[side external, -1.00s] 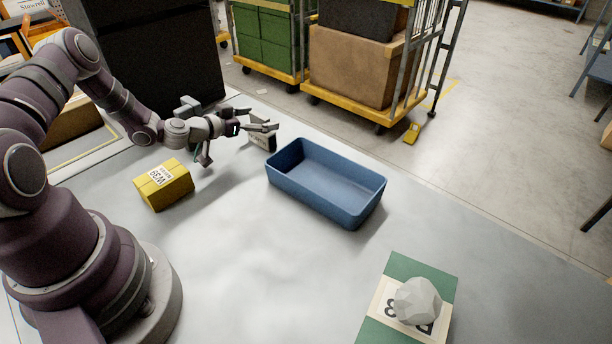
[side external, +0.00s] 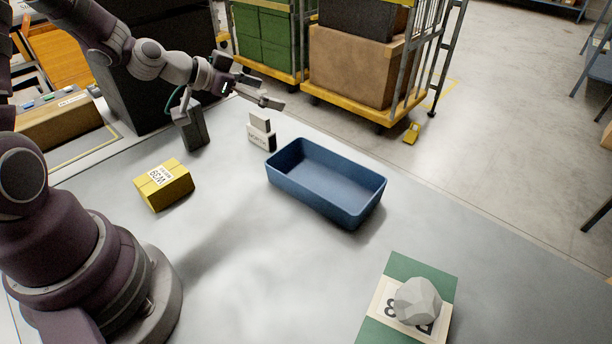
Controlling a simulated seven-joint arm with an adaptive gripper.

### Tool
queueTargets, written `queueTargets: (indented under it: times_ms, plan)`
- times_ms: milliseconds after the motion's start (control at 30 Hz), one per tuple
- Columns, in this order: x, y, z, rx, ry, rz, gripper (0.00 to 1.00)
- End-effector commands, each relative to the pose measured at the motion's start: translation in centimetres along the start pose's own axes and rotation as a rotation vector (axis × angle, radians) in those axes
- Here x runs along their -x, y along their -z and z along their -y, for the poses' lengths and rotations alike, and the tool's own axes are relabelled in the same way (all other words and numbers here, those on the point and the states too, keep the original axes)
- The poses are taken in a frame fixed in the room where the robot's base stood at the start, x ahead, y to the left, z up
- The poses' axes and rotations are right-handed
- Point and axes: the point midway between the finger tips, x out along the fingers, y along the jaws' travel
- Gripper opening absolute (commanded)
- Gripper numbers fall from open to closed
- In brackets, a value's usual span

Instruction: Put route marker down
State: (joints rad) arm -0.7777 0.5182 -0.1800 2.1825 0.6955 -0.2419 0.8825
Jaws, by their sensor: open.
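The route marker appears to be the small pale block (side external: 262,138) with dark lettering like "NORTH" and a narrower upper part. It stands upright on the grey table, just left of the blue tray's far left corner. My gripper (side external: 272,96) is open and empty. It is raised above and behind the marker in the picture, with clear space between its fingers and the marker. No object shows between the fingers.
The blue tray (side external: 361,217) is empty. A yellow labelled box (side external: 165,185) lies to the left. A faceted grey stone (side external: 417,301) rests on a green board (side external: 408,268) at front right. The table (side external: 250,270) is clear in front. Loaded carts stand behind.

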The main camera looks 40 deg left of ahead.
Motion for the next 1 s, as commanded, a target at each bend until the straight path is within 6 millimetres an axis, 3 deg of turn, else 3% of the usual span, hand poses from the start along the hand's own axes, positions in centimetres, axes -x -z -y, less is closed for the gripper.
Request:
queueTargets:
  times_ms: [100, 200, 400, 500, 1000]
  plan:
    - [2.7, 1.0, -4.6, -0.088, -0.065, 0.204, 0.81]
    - [6.5, 0.9, -7.1, -0.079, -0.021, 0.367, 0.81]
    - [14.2, -0.5, -9.6, 0.114, 0.134, 0.511, 0.81]
    - [16.1, -1.2, -10.0, 0.199, 0.169, 0.533, 0.81]
    - [16.8, -1.6, -10.2, 0.237, 0.181, 0.545, 0.81]
